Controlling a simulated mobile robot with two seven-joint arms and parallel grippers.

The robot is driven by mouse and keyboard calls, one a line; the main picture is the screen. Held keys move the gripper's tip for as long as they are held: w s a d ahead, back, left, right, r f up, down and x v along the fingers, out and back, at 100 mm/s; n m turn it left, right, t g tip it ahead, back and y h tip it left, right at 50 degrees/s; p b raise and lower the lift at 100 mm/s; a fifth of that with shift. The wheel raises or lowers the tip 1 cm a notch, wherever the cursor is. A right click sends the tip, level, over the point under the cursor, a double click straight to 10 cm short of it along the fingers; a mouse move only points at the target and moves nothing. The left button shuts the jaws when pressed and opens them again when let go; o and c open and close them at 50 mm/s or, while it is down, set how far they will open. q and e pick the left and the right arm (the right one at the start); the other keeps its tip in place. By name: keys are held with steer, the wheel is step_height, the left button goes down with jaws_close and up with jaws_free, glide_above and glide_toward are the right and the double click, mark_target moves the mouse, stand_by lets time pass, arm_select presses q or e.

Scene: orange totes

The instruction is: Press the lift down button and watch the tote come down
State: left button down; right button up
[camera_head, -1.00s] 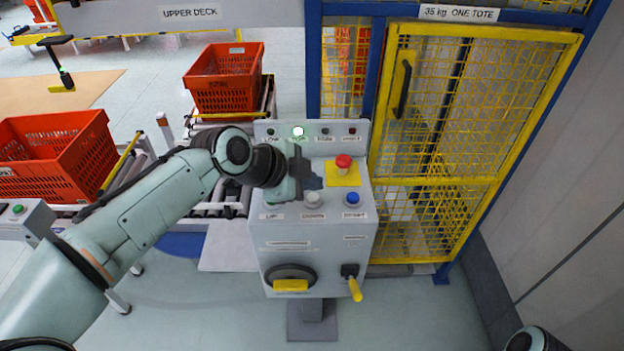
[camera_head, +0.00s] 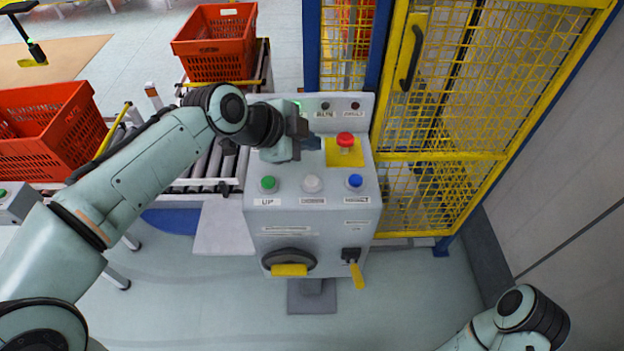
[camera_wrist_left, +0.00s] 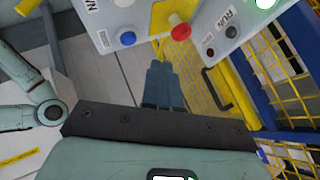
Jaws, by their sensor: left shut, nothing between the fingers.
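The lift control panel (camera_head: 300,228) stands in the middle of the head view. A green button labelled UP (camera_head: 268,184), a pale grey button (camera_head: 312,184) and a blue button (camera_head: 354,182) form a row on it. The grey button's label is too blurred to read now. My left gripper (camera_head: 313,143) is shut and empty, above and behind the grey button, left of the red mushroom button (camera_head: 345,140). Its closed fingers show in the left wrist view (camera_wrist_left: 163,85). One orange-red tote (camera_head: 215,47) sits on rollers behind the panel; another (camera_head: 45,130) is at left. My right gripper is out of view.
A yellow mesh gate (camera_head: 445,155) in a blue frame stands right of the panel. A black handle (camera_head: 289,264) and a yellow-tipped lever (camera_head: 357,272) stick out from the panel's lower front. Roller conveyor (camera_head: 210,170) lies to the left. Floor in front is clear.

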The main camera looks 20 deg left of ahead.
mark_target(309, 183)
arm_select(q)
step_height(309, 183, down, 7)
steer(key=b, duration=0.5)
steer(key=shift+f, duration=0.35)
steer(key=shift+b, duration=0.3)
stand_by(1.2)
steer(key=shift+f+b, duration=0.4)
steer(key=shift+b, duration=0.05)
